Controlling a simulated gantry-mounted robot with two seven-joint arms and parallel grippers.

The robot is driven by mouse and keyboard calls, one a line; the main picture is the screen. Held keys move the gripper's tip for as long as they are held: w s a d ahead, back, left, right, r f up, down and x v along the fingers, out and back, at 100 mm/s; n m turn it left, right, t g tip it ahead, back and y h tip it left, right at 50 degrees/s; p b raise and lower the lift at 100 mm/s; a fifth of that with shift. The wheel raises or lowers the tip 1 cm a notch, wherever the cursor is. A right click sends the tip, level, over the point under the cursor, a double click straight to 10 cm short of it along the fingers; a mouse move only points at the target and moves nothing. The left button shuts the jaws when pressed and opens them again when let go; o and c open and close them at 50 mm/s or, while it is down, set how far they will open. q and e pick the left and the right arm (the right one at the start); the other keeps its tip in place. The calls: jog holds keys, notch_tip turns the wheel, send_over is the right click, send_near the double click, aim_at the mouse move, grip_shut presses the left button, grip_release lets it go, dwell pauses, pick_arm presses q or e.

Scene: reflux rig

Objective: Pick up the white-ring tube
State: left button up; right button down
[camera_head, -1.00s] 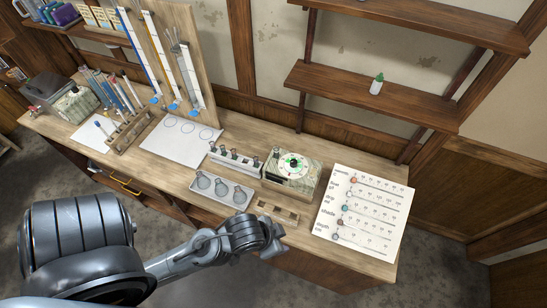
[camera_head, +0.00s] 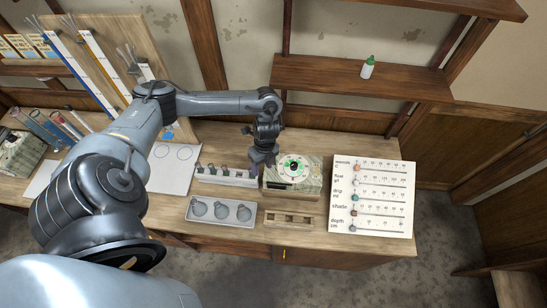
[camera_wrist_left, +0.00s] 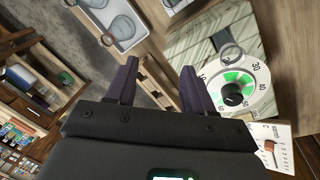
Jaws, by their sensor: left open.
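My left gripper (camera_head: 263,158) is open and empty, pointing down over the bench beside the dial box (camera_head: 272,187). A pale rack (camera_head: 228,178) with several small dark-topped tubes stands to its left. I cannot tell which tube, if any, has a white ring. In the left wrist view, the fingers (camera_wrist_left: 157,78) are apart with nothing between them. There, a round grey ring on a dark green piece (camera_wrist_left: 230,52) shows beside the dial; I cannot tell whether it is a tube. My right gripper is not in view.
A grey tray (camera_head: 196,218) with three round flasks lies in front of the rack. A wooden holder (camera_head: 290,218) sits in front of the dial box, and a slider board (camera_head: 398,225) lies to the right. A dropper bottle (camera_head: 368,67) stands on the shelf (camera_head: 320,78) above.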

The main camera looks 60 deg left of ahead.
pick_arm(q)
jog(key=shift+t+y, duration=0.4)
jog(key=shift+t, duration=0.4)
jog(key=w+a+r, duration=0.1)
jog(key=w+r, duration=0.1)
jog(key=w+a+r, duration=0.1)
jog(key=w+r, duration=0.1)
jog(key=w+a+r, duration=0.1)
jog(key=a, duration=0.1)
jog(key=shift+w+a+r, duration=0.1)
jog(key=shift+w+r, duration=0.3)
jog(key=shift+w+f+b, duration=0.15)
jog(key=shift+w+b, duration=0.1)
jog(key=shift+b, duration=0.05)
notch_tip(320, 180, down, 4)
jog(key=shift+b, duration=0.7)
jog(key=shift+f, duration=1.1)
jog(key=shift+d+f, duration=0.2)
jog(key=shift+f, duration=0.15)
jog(key=shift+f+p, duration=0.3)
jog(key=shift+f, duration=1.1)
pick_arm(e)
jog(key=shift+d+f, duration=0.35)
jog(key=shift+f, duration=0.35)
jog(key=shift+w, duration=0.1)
pick_arm(q)
grip_shut()
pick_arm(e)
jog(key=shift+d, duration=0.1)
